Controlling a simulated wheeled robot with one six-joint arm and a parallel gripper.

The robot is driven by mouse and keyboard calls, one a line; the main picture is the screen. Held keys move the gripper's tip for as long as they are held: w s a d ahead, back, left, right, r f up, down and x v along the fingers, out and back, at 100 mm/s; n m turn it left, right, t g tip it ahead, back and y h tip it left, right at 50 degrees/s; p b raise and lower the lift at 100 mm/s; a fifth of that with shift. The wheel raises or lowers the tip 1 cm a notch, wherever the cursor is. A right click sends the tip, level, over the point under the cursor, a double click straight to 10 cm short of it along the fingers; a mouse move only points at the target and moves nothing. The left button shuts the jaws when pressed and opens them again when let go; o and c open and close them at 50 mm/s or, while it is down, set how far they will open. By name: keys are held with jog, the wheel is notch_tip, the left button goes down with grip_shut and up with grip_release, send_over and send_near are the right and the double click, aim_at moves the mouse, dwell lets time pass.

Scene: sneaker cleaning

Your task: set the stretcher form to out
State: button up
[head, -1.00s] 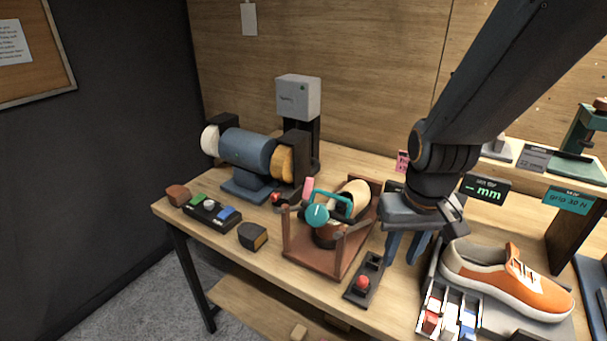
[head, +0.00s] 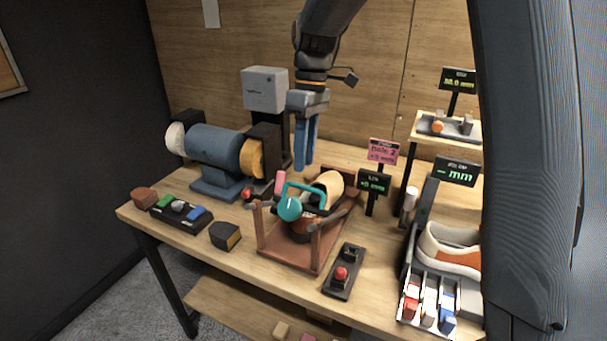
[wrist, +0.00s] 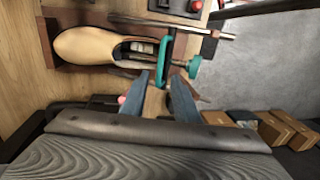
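The stretcher stands mid-table in the head view: a reddish-brown frame (head: 267,253) holding a tan, foot-shaped form (head: 329,184) toward its back right. A teal curved handle (head: 300,186) and a round teal knob (head: 289,208) sit in front of the form. In the wrist view the form (wrist: 85,46) lies at upper left, with the handle (wrist: 163,62) and knob (wrist: 194,67) right of it.
A blue-bodied grinder (head: 215,145) stands at the left. A red-button box (head: 342,275) is on the table's front right. Small display signs (head: 374,182) stand right of the stretcher. An orange sneaker (head: 450,250) is further right, partly hidden by my arm.

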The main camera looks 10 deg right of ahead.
jog(key=shift+s+a+f+p, duration=0.1)
jog(key=shift+s+f+p, duration=0.1)
jog(key=shift+f, duration=0.65)
jog(key=shift+s+a+f+p, duration=0.1)
jog(key=shift+f+p, duration=0.05)
jog(key=shift+f, duration=0.75)
jog(key=shift+s+a+f+p, duration=0.1)
jog(key=shift+s+f+p, duration=0.1)
jog(key=shift+f, duration=0.65)
jog(key=shift+w, duration=0.1)
grip_shut()
